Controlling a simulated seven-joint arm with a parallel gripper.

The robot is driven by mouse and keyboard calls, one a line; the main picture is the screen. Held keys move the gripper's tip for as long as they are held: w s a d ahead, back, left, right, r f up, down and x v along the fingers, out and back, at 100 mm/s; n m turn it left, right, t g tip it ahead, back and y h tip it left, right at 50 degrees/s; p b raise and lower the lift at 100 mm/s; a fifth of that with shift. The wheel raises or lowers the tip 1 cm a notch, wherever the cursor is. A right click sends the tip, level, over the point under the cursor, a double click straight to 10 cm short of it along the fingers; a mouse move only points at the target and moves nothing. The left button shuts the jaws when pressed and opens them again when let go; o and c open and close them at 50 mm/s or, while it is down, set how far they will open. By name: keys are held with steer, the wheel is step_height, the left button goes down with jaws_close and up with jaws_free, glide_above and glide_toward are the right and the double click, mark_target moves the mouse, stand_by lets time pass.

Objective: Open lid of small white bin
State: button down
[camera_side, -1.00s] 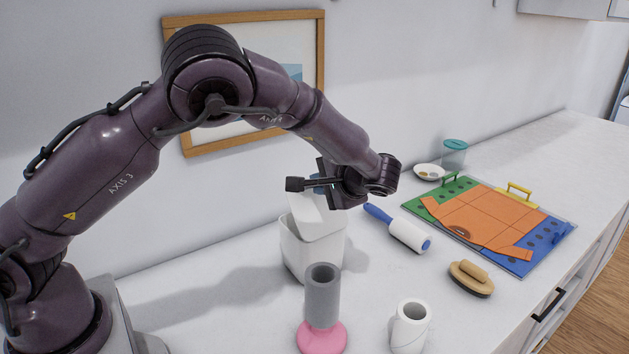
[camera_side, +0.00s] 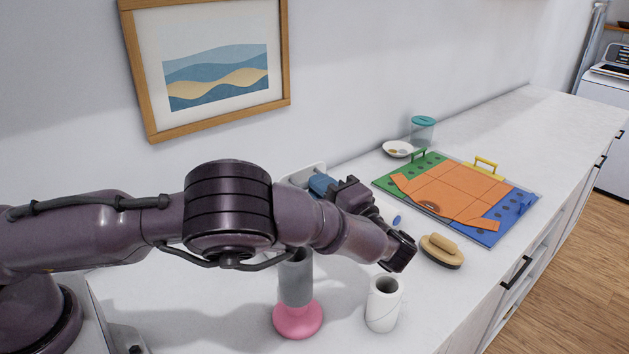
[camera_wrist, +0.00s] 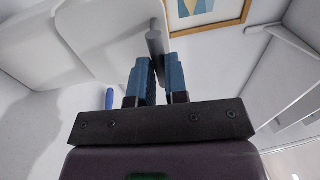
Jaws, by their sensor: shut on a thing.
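The white lid (camera_side: 306,173) of the small bin shows just behind my blue fingertips in the side view, with only its upper part visible. The bin's body is hidden behind my arm there. In the wrist view the pale lid panel (camera_wrist: 105,35) stands beside the fingers, and a grey bar-like part (camera_wrist: 155,42) at its edge lies between the fingertips. My gripper (camera_side: 320,185) is shut on the lid; its two blue fingers also show in the wrist view (camera_wrist: 157,72). The white bin (camera_wrist: 35,40) seems to fill the left of the wrist view.
A grey-and-pink object (camera_side: 297,300) and a white roll (camera_side: 383,303) stand in front of my arm. A brush (camera_side: 442,250) and a colourful board (camera_side: 470,185) lie to the right. A lint roller (camera_side: 397,220) is mostly hidden. A framed picture (camera_side: 215,65) hangs behind.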

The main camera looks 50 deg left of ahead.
steer(key=shift+d+f, duration=0.2)
steer(key=shift+f, duration=0.5)
steer(key=shift+s, duration=0.1)
steer(key=shift+a, duration=0.1)
steer(key=c, duration=1.1)
jaws_free()
steer(key=shift+r, duration=0.1)
steer(key=d, duration=0.4)
steer(key=d+f, duration=0.1)
steer(key=d, duration=0.8)
steer(key=shift+s+f, duration=0.1)
steer(key=shift+f, duration=0.2)
